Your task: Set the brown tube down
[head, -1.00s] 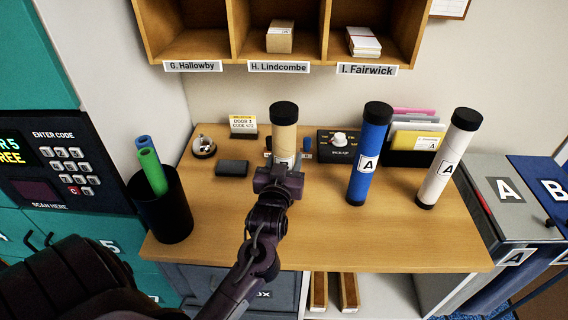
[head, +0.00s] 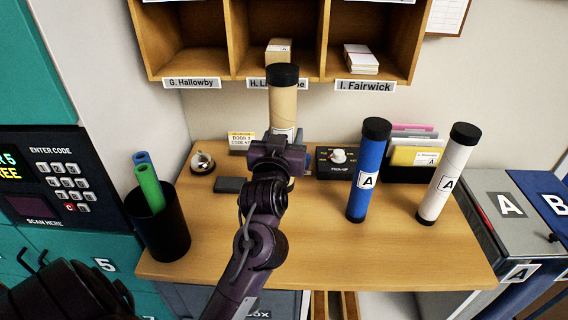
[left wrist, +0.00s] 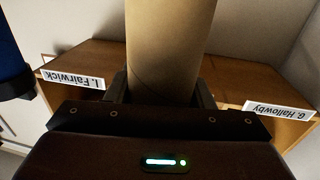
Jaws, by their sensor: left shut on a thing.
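The brown tube (head: 283,104), tan with a black cap, is upright in my left gripper (head: 281,146). The gripper is shut around its lower part, and the tube appears raised above the desk (head: 300,240). Its cap overlaps the H. Lindcombe label from this angle. Its lower end is hidden behind the gripper. In the left wrist view the tube (left wrist: 168,45) stands between the fingers. My right gripper is not in view.
A blue tube (head: 368,168) and a white tube (head: 447,172) stand to the right. A black cup (head: 164,228) with green and blue rolls stands left. A bell (head: 202,163), a dark box (head: 229,185) and a pick-up panel (head: 338,164) are close by. The front desk is clear.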

